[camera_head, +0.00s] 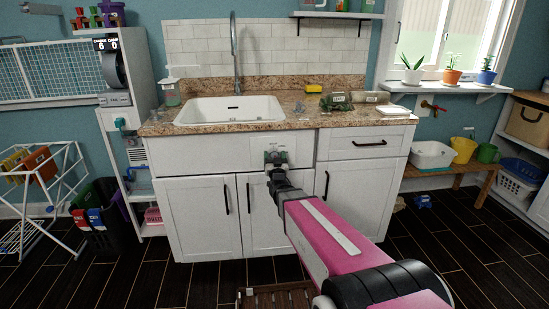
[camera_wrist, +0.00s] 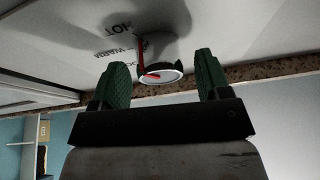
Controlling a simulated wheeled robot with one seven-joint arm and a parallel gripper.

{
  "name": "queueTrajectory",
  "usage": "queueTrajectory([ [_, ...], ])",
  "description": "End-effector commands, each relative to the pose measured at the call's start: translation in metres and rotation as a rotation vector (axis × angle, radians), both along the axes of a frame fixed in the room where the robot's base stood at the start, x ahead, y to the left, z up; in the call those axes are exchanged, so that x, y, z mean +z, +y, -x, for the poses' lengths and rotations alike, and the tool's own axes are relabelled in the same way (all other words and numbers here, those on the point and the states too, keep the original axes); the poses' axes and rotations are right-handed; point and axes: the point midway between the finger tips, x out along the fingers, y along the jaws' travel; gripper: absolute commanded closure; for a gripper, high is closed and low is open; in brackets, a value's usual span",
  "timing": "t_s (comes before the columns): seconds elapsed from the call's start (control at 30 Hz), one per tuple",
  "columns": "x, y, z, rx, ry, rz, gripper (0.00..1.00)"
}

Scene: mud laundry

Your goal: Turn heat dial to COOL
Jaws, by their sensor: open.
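The heat dial (camera_wrist: 165,58) is a pale round knob with a bright rim and red marks on its face and side. It stands out from a white panel (camera_wrist: 60,45). The panel letters read HOT and WARM beside the dial; another label is partly hidden by the left finger. I cannot tell which label the red mark points at. My gripper (camera_wrist: 155,82) is open, its two green fingers on either side of the dial, with visible gaps. In the head view my gripper (camera_head: 276,158) is at the white cabinet's front panel (camera_head: 300,150) and hides the dial.
The granite counter (camera_head: 345,122) with the white sink (camera_head: 230,111) lies just above the panel. Cabinet doors with black handles (camera_head: 248,198) are below. A wooden slatted item (camera_head: 275,297) lies on the dark floor in front. A drying rack (camera_head: 38,185) stands at left.

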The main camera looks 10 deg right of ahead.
Motion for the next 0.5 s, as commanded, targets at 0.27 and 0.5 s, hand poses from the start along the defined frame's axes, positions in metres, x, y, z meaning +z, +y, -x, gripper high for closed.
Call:
queueTrajectory([
  [0.27,0.0001,0.0000,-0.0001,0.000,0.000,0.000,0.46],
  [0.5,0.0000,0.0001,0.0000,0.000,0.000,0.000,0.79],
])
